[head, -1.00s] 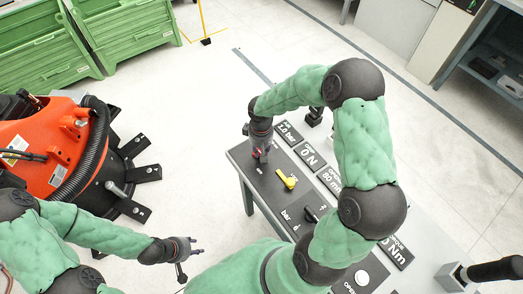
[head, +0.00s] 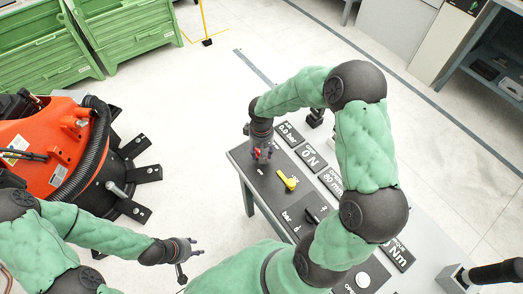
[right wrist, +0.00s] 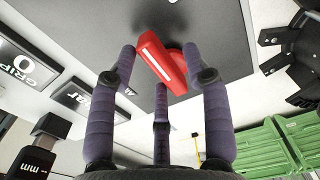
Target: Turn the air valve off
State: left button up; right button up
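The red valve handle (right wrist: 163,62) is on the dark panel (right wrist: 190,20) in the right wrist view. In the head view only a bit of red (head: 258,153) shows beside my right gripper (head: 262,158). My right gripper (right wrist: 160,70) is over the handle, its fingers spread on both sides. The right finger is close to the handle's edge; I cannot tell whether it touches. A yellow lever (head: 287,181) sits on the same panel. The air display (head: 288,132) appears to read 0.0 bar. My left gripper (head: 193,257) is open and empty, left of the bench.
More display plates (head: 309,155) line the bench. A red and black machine (head: 50,150) stands at the left, with green crates (head: 130,25) behind. A grey and black device (head: 480,275) is at the lower right. Open floor lies between machine and bench.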

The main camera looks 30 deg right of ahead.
notch_tip(320, 180, up, 12)
dwell(0.6)
dwell(0.5)
